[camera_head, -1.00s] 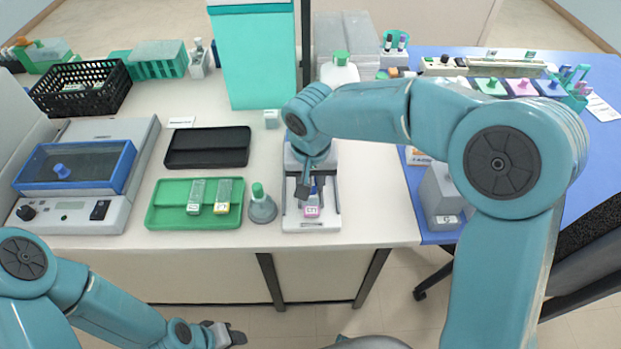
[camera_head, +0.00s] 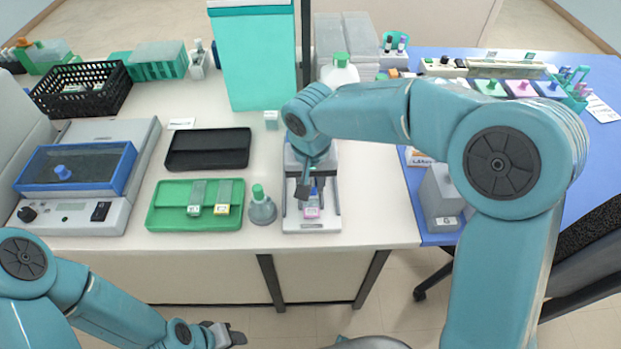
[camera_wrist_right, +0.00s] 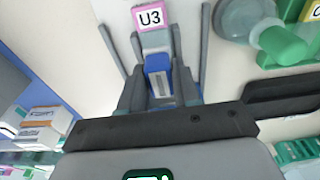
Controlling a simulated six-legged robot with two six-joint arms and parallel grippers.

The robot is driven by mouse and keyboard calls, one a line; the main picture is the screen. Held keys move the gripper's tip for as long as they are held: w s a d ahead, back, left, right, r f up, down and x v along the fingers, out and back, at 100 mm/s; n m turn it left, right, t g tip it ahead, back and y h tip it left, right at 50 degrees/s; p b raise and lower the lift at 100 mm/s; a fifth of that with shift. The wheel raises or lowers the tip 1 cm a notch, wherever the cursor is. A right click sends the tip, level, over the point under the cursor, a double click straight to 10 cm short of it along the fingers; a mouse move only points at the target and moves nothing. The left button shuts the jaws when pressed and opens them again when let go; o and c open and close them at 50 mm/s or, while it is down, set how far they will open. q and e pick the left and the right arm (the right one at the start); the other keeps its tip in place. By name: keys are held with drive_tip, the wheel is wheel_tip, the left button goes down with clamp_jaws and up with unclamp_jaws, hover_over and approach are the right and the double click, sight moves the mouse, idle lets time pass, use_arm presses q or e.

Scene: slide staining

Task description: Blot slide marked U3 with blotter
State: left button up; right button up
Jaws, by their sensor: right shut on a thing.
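The slide marked U3 has a pink-edged label (camera_head: 312,213) at the front of a grey-white stand (camera_head: 328,224) near the table's front edge. The label (camera_wrist_right: 150,17) reads U3 at the top of the right wrist view. My right gripper (camera_head: 308,190) is low over the stand, just behind the label. In the wrist view it (camera_wrist_right: 160,88) is shut on a blue block, seemingly the blotter (camera_wrist_right: 158,64).
Left of the stand are a green-capped flask (camera_head: 262,208), a green tray (camera_head: 168,222) with two slides, and a black tray (camera_head: 207,150). A device with a blue-framed lid (camera_head: 75,168) stands far left. A grey block (camera_head: 440,200) stands right, on the blue surface.

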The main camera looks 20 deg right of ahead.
drive_tip(key=shift+r+p, duration=2.15)
drive_tip(key=shift+r, duration=1.2)
drive_tip(key=shift+f, duration=0.1)
drive_tip(key=shift+s, duration=0.1)
